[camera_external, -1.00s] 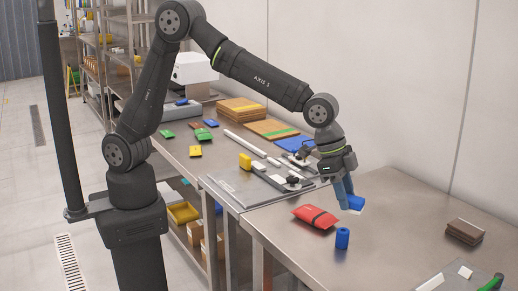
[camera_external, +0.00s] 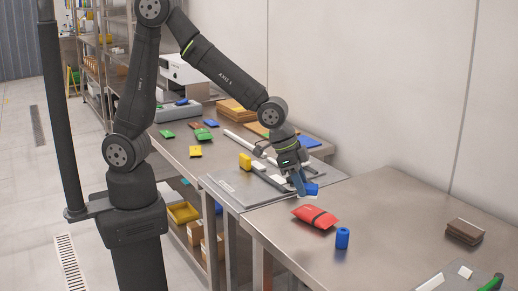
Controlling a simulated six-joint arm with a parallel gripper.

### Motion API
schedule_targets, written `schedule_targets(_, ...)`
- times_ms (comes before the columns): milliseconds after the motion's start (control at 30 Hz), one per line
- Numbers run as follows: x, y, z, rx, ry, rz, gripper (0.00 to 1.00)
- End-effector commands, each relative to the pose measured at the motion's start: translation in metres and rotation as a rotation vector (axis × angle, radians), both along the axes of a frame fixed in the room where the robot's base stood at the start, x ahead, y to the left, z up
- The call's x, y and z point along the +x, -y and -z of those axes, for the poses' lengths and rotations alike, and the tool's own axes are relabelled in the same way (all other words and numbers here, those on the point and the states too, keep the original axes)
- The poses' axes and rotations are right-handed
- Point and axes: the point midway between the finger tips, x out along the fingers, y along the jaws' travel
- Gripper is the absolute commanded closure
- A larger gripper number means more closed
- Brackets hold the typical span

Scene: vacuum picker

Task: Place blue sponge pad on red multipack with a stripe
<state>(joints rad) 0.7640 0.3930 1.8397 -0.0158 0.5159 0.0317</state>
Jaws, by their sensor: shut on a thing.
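My gripper (camera_external: 303,189) is shut on the blue sponge pad (camera_external: 311,189), which shows at its fingertips. The pad is held above the metal table, just behind and above the red multipack with a stripe (camera_external: 308,213). The multipack lies flat on the table and has a dark stripe across it. A gap shows between pad and multipack in the picture; the exact height is hard to tell. The far side of the pad is partly hidden by the fingers.
A blue cylinder (camera_external: 342,238) stands on the table just right of the multipack. A brown stack (camera_external: 464,232) lies at the right. The table's middle right is clear.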

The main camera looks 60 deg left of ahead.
Motion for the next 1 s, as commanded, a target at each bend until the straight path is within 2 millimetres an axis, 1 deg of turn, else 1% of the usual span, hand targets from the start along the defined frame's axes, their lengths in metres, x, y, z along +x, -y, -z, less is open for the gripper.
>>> schedule_targets(33,0.012,-0.005,0.008,0.001,-0.003,-0.006,0.91)
schedule_targets(100,0.024,-0.01,0.016,0.001,-0.002,-0.004,0.91)
schedule_targets(200,0.037,-0.014,0.024,0.002,-0.001,-0.002,0.91)
schedule_targets(300,0.044,-0.017,0.028,-0.001,0.0,-0.001,0.91)
schedule_targets(433,0.046,-0.017,0.035,0.001,-0.001,0.002,0.91)
schedule_targets(600,0.045,-0.017,0.06,0.002,-0.003,0.001,0.91)
schedule_targets(700,0.045,-0.017,0.069,0.001,-0.001,0.002,0.91)
schedule_targets(1000,0.045,-0.017,0.07,0.0,0.0,0.002,0.91)
